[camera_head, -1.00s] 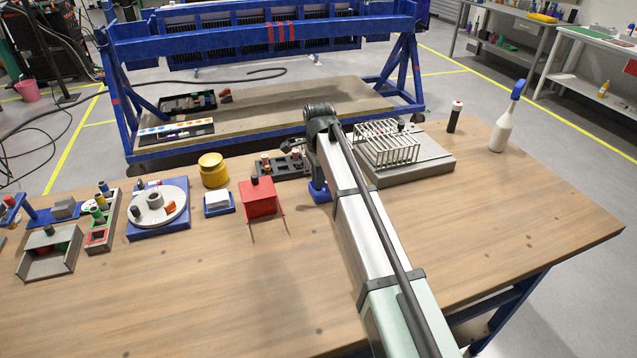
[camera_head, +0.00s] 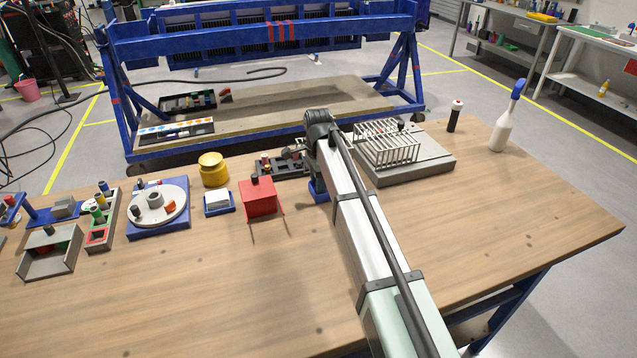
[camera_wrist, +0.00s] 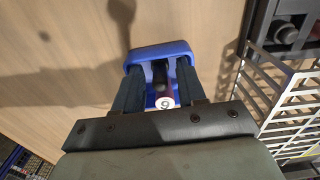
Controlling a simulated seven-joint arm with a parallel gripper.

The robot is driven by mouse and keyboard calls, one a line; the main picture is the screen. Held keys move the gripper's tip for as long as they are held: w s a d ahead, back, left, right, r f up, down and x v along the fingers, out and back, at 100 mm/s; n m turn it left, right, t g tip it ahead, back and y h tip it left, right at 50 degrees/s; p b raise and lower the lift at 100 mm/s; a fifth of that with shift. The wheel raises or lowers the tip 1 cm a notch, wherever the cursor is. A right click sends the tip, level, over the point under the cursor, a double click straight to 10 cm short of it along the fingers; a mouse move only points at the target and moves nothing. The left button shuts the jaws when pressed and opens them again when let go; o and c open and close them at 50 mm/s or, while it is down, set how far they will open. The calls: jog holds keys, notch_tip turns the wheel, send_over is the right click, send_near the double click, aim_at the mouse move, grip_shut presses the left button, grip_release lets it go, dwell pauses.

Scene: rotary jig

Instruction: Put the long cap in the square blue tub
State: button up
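The square blue tub (camera_head: 319,192) stands on the table below the end of my arm, partly hidden by it. In the wrist view the tub (camera_wrist: 150,52) lies past my fingertips. A dark, narrow piece with a white, marked round end (camera_wrist: 165,102) sits between the two fingers of my gripper (camera_wrist: 160,72), in line with the tub; it looks like the long cap. Blue shows beside this piece. I cannot tell whether the fingers press on it or whether it rests in the tub.
A grey base with a white wire rack (camera_head: 388,146) stands just right of the tub; the rack also shows in the wrist view (camera_wrist: 275,95). A red box (camera_head: 258,197) and a black holder (camera_head: 283,166) are to the left. A black cylinder (camera_head: 455,116) stands behind. The front table is clear.

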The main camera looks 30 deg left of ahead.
notch_tip(320, 180, up, 12)
jog(key=shift+r, duration=0.15)
dwell(0.6)
